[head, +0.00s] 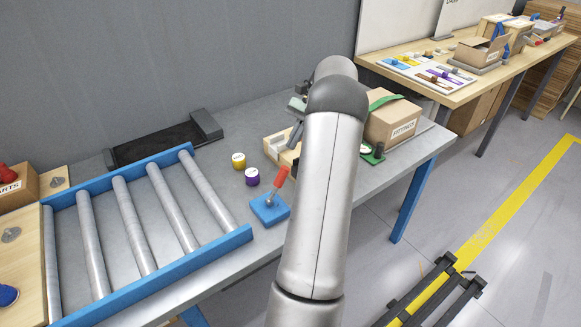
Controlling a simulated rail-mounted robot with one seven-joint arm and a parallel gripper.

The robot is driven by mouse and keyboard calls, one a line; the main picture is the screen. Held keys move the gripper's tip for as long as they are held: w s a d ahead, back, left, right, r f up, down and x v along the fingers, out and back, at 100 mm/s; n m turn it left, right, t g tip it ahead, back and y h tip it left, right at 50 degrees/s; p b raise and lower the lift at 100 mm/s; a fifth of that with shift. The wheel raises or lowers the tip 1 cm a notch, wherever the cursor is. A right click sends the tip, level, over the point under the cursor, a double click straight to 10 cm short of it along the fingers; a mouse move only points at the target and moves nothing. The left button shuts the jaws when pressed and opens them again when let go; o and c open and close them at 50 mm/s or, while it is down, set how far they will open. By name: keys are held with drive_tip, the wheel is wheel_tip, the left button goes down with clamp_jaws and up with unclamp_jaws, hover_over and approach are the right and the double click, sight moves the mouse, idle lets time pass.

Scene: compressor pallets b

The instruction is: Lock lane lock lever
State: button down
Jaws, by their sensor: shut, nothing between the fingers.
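The lane lock lever has a red handle (279,177) on a thin metal stem, rising from a square blue base (270,208) on the grey bench. The handle leans up and to the right. The base sits just right of the roller lane's blue frame (150,275). My arm runs up the middle of the head view, right of the lever. My gripper (295,134) is mostly hidden behind the arm; dark parts at its left edge seem to belong to it. It is shut and empty, beyond the lever and apart from it.
A wooden tray (275,146) and a cardboard box (392,122) with a green strap lie farther back, partly hidden by my arm. A black tray (160,143) lies behind the rollers.

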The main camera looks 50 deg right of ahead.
sight(279, 183)
drive_tip(key=shift+m+t+y, duration=0.3)
drive_tip(key=shift+m+t, duration=0.1)
drive_tip(key=shift+m, duration=0.2)
drive_tip(key=s+d, duration=0.1)
drive_tip(key=d, duration=0.1)
drive_tip(key=s+d+f, duration=0.1)
drive_tip(key=s+d, duration=0.1)
drive_tip(key=p+x, duration=0.1)
drive_tip(key=x, duration=0.9)
drive_tip(key=shift+r, duration=0.1)
